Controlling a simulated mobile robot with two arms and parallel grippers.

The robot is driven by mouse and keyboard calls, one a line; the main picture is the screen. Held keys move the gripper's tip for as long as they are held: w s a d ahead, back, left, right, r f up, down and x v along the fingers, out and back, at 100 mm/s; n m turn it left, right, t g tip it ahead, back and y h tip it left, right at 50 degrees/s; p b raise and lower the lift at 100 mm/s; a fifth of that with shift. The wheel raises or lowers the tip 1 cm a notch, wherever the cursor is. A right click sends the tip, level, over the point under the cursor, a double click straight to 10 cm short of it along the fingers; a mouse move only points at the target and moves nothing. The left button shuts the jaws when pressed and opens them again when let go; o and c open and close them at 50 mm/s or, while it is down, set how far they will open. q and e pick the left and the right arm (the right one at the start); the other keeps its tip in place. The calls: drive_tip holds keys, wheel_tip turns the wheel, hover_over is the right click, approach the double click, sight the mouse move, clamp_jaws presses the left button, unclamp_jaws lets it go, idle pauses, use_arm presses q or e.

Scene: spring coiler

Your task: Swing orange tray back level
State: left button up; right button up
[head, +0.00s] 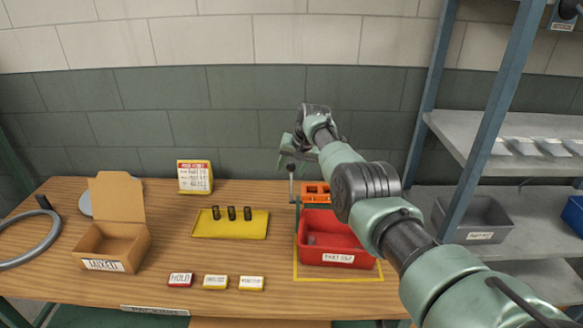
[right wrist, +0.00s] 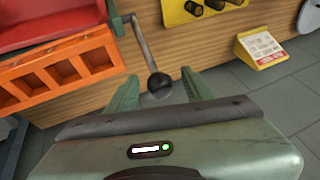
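The orange tray (head: 316,187) with its row of square pockets sits behind the red bin (head: 333,228). Its pockets show to the head camera; I cannot tell its exact tilt. It also shows at the left of the right wrist view (right wrist: 62,72). A grey lever (right wrist: 143,42) with a black ball knob (right wrist: 158,83) stands beside the tray's left end in the head view. My right gripper (right wrist: 160,88) is open, its two green fingers on either side of the knob, with gaps visible. In the head view my right gripper (head: 296,150) is above the lever. My left gripper is out of view.
A yellow tray (head: 231,229) with several dark springs lies left of the lever. A yellow card (head: 195,177), a cardboard box (head: 112,247) and label blocks (head: 216,282) are on the table. Shelving (head: 480,140) stands at the right.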

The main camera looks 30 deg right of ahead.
idle(0.3)
drive_tip(key=shift+p+v, duration=0.55)
drive_tip(key=shift+v, duration=0.3)
drive_tip(key=b+v, duration=0.1)
drive_tip(key=v, duration=0.5)
drive_tip(key=shift+s, duration=0.1)
